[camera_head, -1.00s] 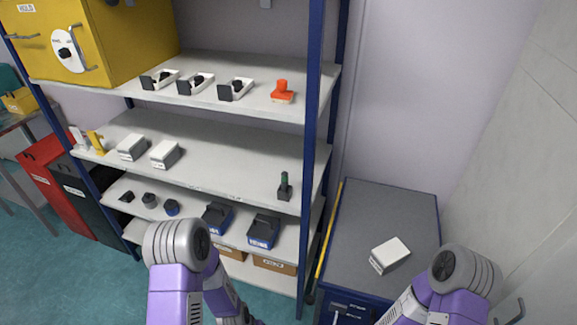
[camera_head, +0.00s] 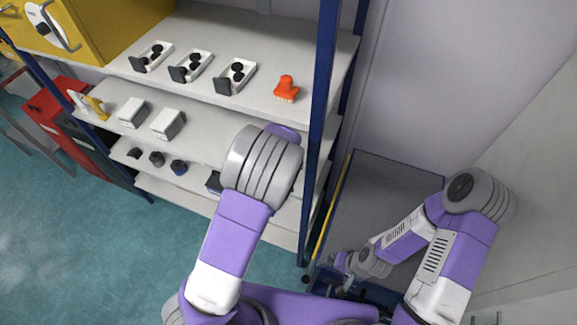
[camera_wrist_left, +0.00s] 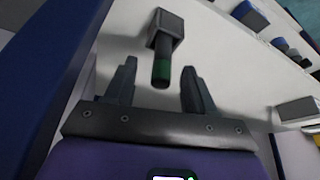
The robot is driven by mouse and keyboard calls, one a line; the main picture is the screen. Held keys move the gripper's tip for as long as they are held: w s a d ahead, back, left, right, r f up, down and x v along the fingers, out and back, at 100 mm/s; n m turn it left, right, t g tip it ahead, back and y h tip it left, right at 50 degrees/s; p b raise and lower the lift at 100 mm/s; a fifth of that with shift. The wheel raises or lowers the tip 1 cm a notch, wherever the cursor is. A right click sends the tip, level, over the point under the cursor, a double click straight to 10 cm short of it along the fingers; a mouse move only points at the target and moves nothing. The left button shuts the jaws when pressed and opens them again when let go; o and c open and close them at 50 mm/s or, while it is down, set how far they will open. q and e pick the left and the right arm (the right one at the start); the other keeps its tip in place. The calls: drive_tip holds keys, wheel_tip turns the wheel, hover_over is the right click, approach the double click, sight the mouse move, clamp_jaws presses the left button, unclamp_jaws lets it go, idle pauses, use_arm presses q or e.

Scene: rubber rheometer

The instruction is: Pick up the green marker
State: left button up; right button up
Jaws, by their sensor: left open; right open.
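The green marker (camera_wrist_left: 162,70) stands in a square grey holder (camera_wrist_left: 167,28) on a white shelf in the left wrist view.
A blue rack post (camera_head: 322,100) stands close to my left arm. The upper shelf holds several white trays and an orange stamp-like object (camera_head: 286,89). White boxes (camera_head: 167,124) sit on the shelf below. The grey cabinet top (camera_head: 385,185) is at the right.

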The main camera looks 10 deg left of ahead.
use_arm(q)
drive_tip(key=x, duration=0.4)
drive_tip(key=shift+w+a+f, duration=0.2)
drive_tip(key=shift+f, duration=0.15)
clamp_jaws()
drive_tip(key=shift+r, duration=0.1)
